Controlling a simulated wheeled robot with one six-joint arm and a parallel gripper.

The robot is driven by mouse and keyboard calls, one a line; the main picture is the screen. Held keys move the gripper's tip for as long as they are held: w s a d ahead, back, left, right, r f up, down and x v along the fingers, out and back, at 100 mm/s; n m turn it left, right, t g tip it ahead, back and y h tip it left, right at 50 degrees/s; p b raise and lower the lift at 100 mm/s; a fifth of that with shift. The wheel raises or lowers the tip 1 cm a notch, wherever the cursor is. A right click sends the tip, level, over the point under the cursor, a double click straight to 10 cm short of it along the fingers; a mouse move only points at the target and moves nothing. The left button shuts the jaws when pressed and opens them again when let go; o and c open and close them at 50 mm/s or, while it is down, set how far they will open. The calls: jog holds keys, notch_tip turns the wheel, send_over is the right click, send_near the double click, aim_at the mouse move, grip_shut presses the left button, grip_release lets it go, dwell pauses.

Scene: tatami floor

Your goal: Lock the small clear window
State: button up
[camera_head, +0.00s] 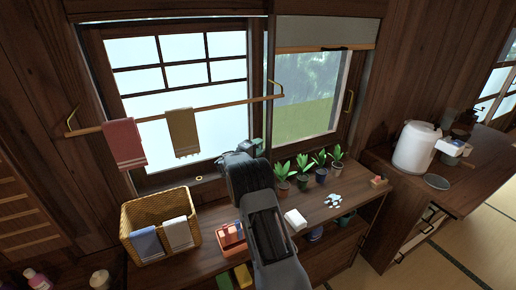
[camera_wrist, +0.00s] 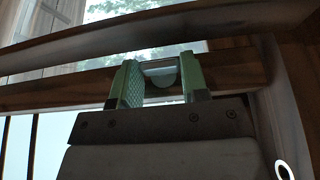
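The window has two panes. The left pane (camera_head: 180,85) is pale with a dark grid across its top; the right pane (camera_head: 305,95) is clear and shows greenery. My gripper (camera_head: 252,146) is at the lower part of the window, near the upright between the panes. In the wrist view, the two green fingers of my gripper (camera_wrist: 160,85) stand apart in front of a wooden frame bar (camera_wrist: 60,88). A small pale, rounded piece (camera_wrist: 163,76) shows between them; I cannot tell whether it is the lock or whether the fingers touch it.
A towel bar (camera_head: 215,106) with two towels crosses the left pane. A white pot (camera_head: 415,147) stands on the right counter.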

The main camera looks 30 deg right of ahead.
jog(key=c, duration=0.4)
jog(key=b, duration=0.3)
jog(key=shift+f+h, duration=0.3)
jog(key=shift+f, duration=0.1)
jog(key=shift+h+b, duration=0.3)
jog(key=shift+b, duration=0.85)
jog(key=shift+r+n, duration=0.3)
jog(key=o, duration=0.9)
jog(key=b+v, duration=0.3)
jog(key=v, duration=1.1)
jog(key=shift+s+d+f, duration=0.15)
